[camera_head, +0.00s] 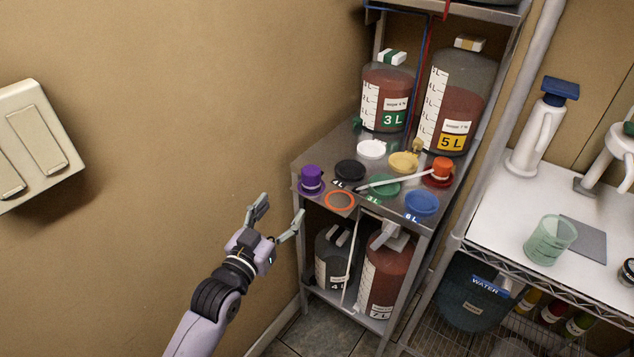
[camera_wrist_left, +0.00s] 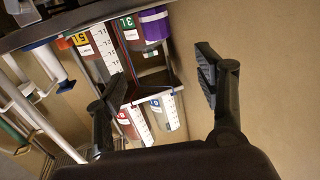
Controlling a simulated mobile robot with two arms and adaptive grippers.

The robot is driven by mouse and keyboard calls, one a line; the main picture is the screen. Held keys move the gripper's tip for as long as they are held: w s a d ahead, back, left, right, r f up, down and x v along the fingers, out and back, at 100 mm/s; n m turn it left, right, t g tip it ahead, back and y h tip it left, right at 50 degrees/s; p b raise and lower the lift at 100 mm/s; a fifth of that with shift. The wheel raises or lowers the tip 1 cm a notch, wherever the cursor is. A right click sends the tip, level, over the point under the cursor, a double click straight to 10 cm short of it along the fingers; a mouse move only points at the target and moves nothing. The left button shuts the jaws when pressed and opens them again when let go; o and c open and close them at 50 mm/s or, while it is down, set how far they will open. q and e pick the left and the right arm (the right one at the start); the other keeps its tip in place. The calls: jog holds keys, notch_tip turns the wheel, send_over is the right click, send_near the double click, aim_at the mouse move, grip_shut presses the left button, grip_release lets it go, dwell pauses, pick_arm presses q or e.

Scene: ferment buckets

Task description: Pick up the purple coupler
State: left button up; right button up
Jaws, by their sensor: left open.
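The purple coupler (camera_head: 311,179) stands on the front left corner of the metal shelf (camera_head: 318,150). A purple shape that looks like it shows at the top of the left wrist view (camera_wrist_left: 186,25). My left gripper (camera_head: 279,208) is open and empty, in front of the shelf, lower and to the left of the coupler in the head view and apart from it. Its two fingers also show in the left wrist view (camera_wrist_left: 163,75), with nothing between them. My right gripper is in neither view.
Round lids and an orange coupler (camera_head: 440,170) share the shelf, with a white stick (camera_head: 395,182) across them. Labelled jugs stand behind (camera_head: 387,95) and below (camera_head: 380,280). A wall (camera_head: 200,100) is at left. A white table (camera_head: 500,220) is at right.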

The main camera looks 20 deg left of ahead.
aim_at(307, 180)
pick_arm(q)
jog(key=w, duration=0.3)
jog(key=w+d+p, duration=0.1)
jog(key=w, duration=0.6)
jog(key=shift+d+f, duration=0.1)
jog(key=shift+d, duration=0.1)
jog(key=shift+w+d+f+p, duration=0.1)
jog(key=shift+w+p, duration=0.25)
jog(key=shift+w, duration=0.3)
jog(key=shift+w+d+f+p, duration=0.1)
jog(key=shift+w+d+f, duration=0.05)
jog(key=shift+w, duration=0.55)
jog(key=shift+w+d+f+p, duration=0.1)
jog(key=shift+w+f+p, duration=0.1)
jog(key=shift+w, duration=0.55)
jog(key=shift+w+d+f+p, duration=0.1)
jog(key=shift+w+d+f, duration=0.05)
jog(key=shift+w, duration=0.55)
jog(key=c, duration=1.4)
